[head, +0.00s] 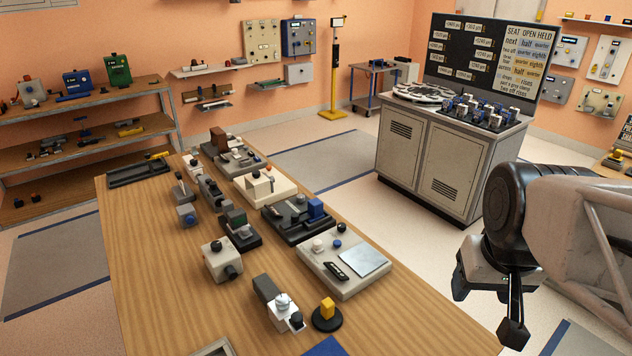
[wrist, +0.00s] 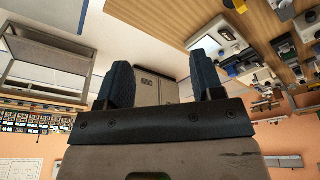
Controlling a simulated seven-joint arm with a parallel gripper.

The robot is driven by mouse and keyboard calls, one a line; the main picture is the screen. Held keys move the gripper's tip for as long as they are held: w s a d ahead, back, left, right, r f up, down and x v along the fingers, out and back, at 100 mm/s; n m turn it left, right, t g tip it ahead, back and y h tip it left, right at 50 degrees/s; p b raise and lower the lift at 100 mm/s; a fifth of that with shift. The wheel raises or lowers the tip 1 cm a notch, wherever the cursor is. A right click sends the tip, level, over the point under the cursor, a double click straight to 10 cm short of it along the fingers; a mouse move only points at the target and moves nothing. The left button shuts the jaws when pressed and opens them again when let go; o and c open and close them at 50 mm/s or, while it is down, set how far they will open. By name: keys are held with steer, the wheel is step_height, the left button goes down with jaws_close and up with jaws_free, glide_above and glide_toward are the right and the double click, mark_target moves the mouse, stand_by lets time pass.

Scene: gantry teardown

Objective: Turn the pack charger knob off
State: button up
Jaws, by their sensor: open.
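My gripper (head: 487,304) hangs at the right of the head view, beyond the right edge of the wooden bench. It is open and empty, with its two dark fingers apart in the wrist view (wrist: 160,82). No label I can read marks the pack charger, so I cannot tell which unit it is. A beige box with a dark knob (head: 221,260) stands near the middle of the bench. A pale plate unit (head: 343,262) with small white and blue knobs lies at the bench's right edge. My gripper touches none of them.
The wooden bench (head: 150,250) carries several other devices, including a yellow piece on a black disc (head: 326,314). A grey cabinet (head: 440,160) stands behind, a shelf rack (head: 85,145) at left. Boxes hang on the walls, such as a blue one (head: 298,37). Open floor lies between bench and cabinet.

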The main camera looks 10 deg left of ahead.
steer(key=w+a+r+n, duration=0.2)
steer(key=w+a, duration=0.1)
steer(key=w, duration=0.7)
steer(key=w+a+r+n, duration=0.2)
steer(key=w+a, duration=0.1)
steer(key=w, duration=0.7)
steer(key=n+g, duration=0.3)
steer(key=n, duration=0.7)
glide_above(301, 196)
step_height(301, 196, down, 29)
steer(key=shift+d+r, duration=0.1)
steer(key=shift+r, duration=0.1)
steer(key=shift+w+f, duration=0.1)
steer(key=shift+f, duration=0.05)
steer(key=shift+f, duration=0.2)
steer(key=shift+f, duration=3.75)
steer(key=shift+c, duration=0.2)
